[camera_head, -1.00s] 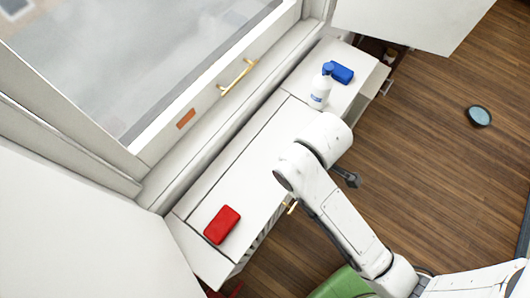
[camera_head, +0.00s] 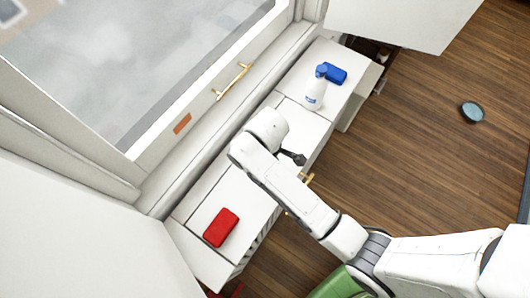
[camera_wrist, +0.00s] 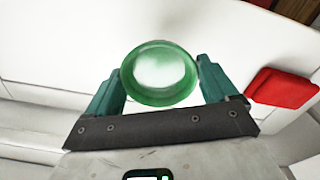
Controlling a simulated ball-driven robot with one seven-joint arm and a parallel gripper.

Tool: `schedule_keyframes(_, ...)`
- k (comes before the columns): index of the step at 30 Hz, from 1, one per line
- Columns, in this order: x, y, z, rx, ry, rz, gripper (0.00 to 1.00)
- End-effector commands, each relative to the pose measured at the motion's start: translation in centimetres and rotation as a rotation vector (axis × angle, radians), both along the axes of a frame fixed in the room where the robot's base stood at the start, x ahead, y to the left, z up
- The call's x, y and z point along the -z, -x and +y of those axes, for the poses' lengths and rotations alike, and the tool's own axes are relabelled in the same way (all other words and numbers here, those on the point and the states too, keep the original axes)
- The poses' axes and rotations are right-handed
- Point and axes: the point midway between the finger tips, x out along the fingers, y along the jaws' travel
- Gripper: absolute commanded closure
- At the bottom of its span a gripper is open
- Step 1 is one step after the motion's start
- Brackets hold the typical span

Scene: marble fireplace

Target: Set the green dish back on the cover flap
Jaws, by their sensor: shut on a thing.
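The green dish (camera_wrist: 161,97) is a round, shallow bowl with a pale inside, held between the two teal fingers of my gripper (camera_wrist: 158,78) in the wrist view. White surface shows behind the dish; I cannot tell how far apart they are. In the head view, my arm's end is over the long white ledge (camera_head: 205,187) under the window, and the dish is hidden. The ledge has seams between white panels; I cannot tell which panel is the cover flap.
A red block (camera_head: 221,228) lies near the ledge's front left and also shows in the wrist view (camera_wrist: 283,88). A round dark object (camera_head: 472,112) lies on the wooden floor.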

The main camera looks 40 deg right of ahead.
Motion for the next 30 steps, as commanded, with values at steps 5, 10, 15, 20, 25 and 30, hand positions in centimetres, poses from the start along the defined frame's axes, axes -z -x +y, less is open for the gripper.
schedule_keyframes(5,1.0,-0.9,0.2,0.000,0.000,0.000,0.49)
schedule_keyframes(10,3.4,-0.7,0.2,0.000,0.000,0.001,0.49)
schedule_keyframes(15,3.9,-0.7,0.1,0.000,0.000,-0.001,0.49)
schedule_keyframes(20,3.9,-0.7,0.2,0.000,0.000,-0.001,0.49)
schedule_keyframes(25,4.1,-0.7,0.1,0.000,-0.001,-0.001,0.08)
schedule_keyframes(30,4.1,-0.7,0.2,0.000,-0.001,-0.001,0.00)
